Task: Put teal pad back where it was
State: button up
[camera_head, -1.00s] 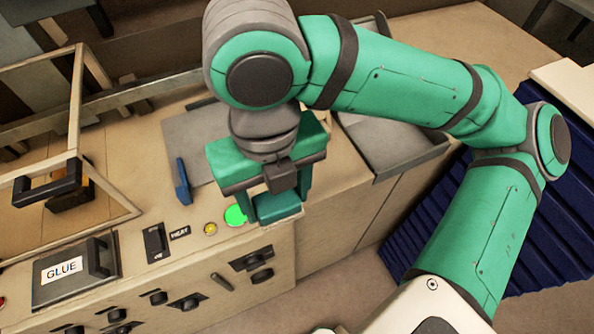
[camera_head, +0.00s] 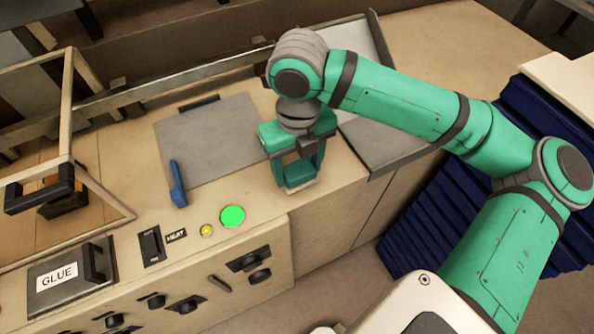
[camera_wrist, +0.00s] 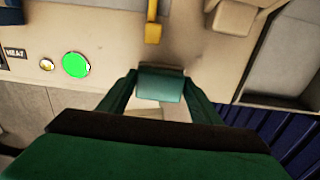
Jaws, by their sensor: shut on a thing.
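The teal pad (camera_head: 300,178) is a small block held between the fingertips of my gripper (camera_head: 297,167). The fingers are much the same colour as the pad. They hold it over the front edge of the beige worktop (camera_head: 330,195), right of the bright green disc (camera_head: 232,216). I cannot tell whether the pad touches the worktop. In the wrist view the teal pad (camera_wrist: 160,82) sits between the two fingers of my gripper (camera_wrist: 160,95), with the green disc (camera_wrist: 76,65) to its left.
A grey plate (camera_head: 215,135) lies on the worktop behind, with a blue-handled tool (camera_head: 177,183) at its left edge. A grey tray (camera_head: 395,142) stands to the right. A GLUE box (camera_head: 70,278) and a framed guard (camera_head: 75,190) stand at left. Dark blue stacks (camera_head: 430,215) lie below right.

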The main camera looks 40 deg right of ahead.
aim_at(298, 168)
jog(key=shift+s+f, duration=0.15)
jog(key=shift+f, duration=0.85)
jog(key=shift+f, duration=0.15)
jog(key=o, duration=1.1)
notch_tip(298, 168, up, 12)
jog(key=shift+r, duration=0.2)
